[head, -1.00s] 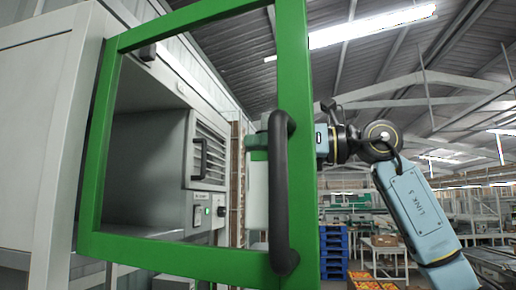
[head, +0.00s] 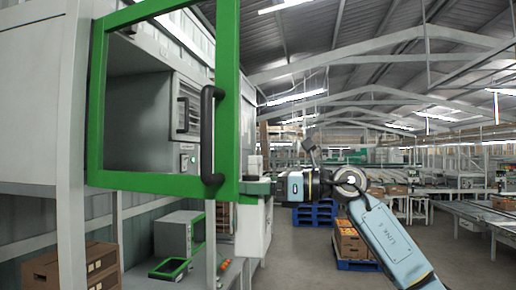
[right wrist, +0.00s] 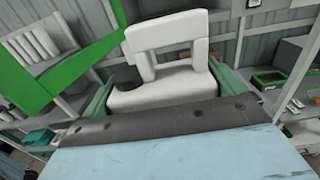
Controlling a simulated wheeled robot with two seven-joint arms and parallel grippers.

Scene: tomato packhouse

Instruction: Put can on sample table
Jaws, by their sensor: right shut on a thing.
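A white can with a looped handle and a dark cap shows close up in the right wrist view (right wrist: 165,75). My right gripper (right wrist: 165,88) has its green fingers on either side of the can, shut on it. In the head view my right gripper (head: 257,187) is at the lower right corner of the green-framed door, and the white can (head: 253,228) is held there, partly hidden by the gripper. My left gripper is out of view. I cannot tell for certain which surface is the sample table.
The open green-framed door (head: 150,182) of a grey cabinet stands close, left of the can. Below it, a lower bench carries a grey box (head: 174,236) and a green-edged device (head: 170,267). Cardboard boxes (head: 70,268) are lower left.

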